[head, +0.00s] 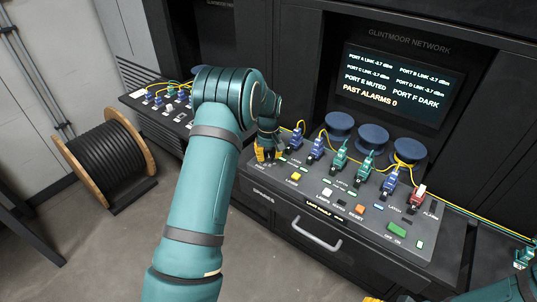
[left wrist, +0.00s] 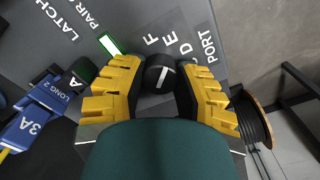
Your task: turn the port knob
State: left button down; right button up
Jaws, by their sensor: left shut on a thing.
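The port knob (left wrist: 157,76) is a round black knob with a white pointer line, seen in the left wrist view. Letters F, E and D and the word PORT are printed around it. The line points up and slightly right, roughly toward E; I cannot tell the exact letter. My left gripper (left wrist: 160,88) has its yellow fingers on both sides of the knob and is shut on it. In the head view my left gripper (head: 266,155) is at the console's left end and hides the knob. Of my right gripper, only yellow bits (head: 372,299) show at the bottom edge.
The screen (head: 397,84) reads Port E muted, Port F dark, past alarms 0. A cable drum (head: 105,160) stands on the floor at left.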

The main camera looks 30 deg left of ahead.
aim_at(269, 155)
dwell(0.4)
pick_arm(q)
jog(key=c, duration=0.6)
grip_release()
notch_tip(269, 155, up, 12)
jog(key=shift+f, duration=0.1)
dwell(0.3)
